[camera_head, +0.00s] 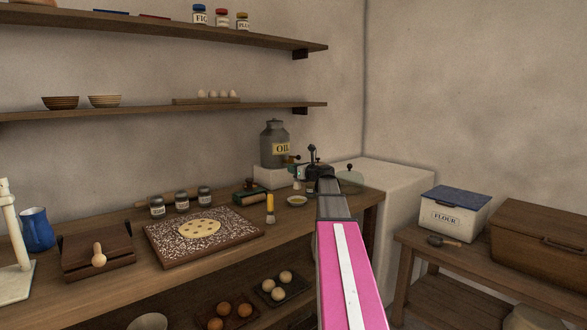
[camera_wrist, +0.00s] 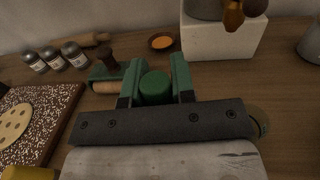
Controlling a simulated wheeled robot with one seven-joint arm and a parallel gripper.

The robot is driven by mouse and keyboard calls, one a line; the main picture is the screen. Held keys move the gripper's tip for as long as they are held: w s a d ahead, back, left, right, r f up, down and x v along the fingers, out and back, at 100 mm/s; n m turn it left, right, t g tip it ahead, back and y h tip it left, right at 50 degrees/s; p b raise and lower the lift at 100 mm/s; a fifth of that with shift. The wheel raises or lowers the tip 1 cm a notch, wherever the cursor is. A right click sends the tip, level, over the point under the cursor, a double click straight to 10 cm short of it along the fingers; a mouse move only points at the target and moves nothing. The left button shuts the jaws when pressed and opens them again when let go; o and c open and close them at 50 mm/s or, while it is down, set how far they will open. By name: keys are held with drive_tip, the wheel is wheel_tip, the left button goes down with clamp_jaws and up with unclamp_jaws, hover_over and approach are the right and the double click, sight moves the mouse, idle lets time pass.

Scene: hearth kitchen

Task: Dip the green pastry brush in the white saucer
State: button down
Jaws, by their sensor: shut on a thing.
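My gripper (camera_head: 296,169) is shut on the green pastry brush, whose round green end (camera_wrist: 155,88) shows between the two green fingers (camera_wrist: 155,82) in the wrist view. In the head view a small pale tip (camera_head: 296,186), apparently the brush's bristles, hangs below the fingers. The saucer (camera_head: 297,201), pale-rimmed with olive-coloured contents, stands on the wooden counter just below that tip. The tip looks apart from it. In the wrist view a curved olive edge (camera_wrist: 259,120), probably the saucer, shows at the right, mostly hidden by my gripper.
A yellow-handled brush (camera_head: 270,206) stands left of the saucer. A small orange-filled bowl (camera_wrist: 162,41) is nearby.

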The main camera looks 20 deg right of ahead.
drive_tip(key=shift+f, duration=2.6)
drive_tip(key=shift+f, duration=0.5)
drive_tip(key=shift+r, duration=0.1)
wheel_tip(320, 180, up, 7)
idle(0.6)
drive_tip(key=shift+s, duration=0.15)
idle(0.5)
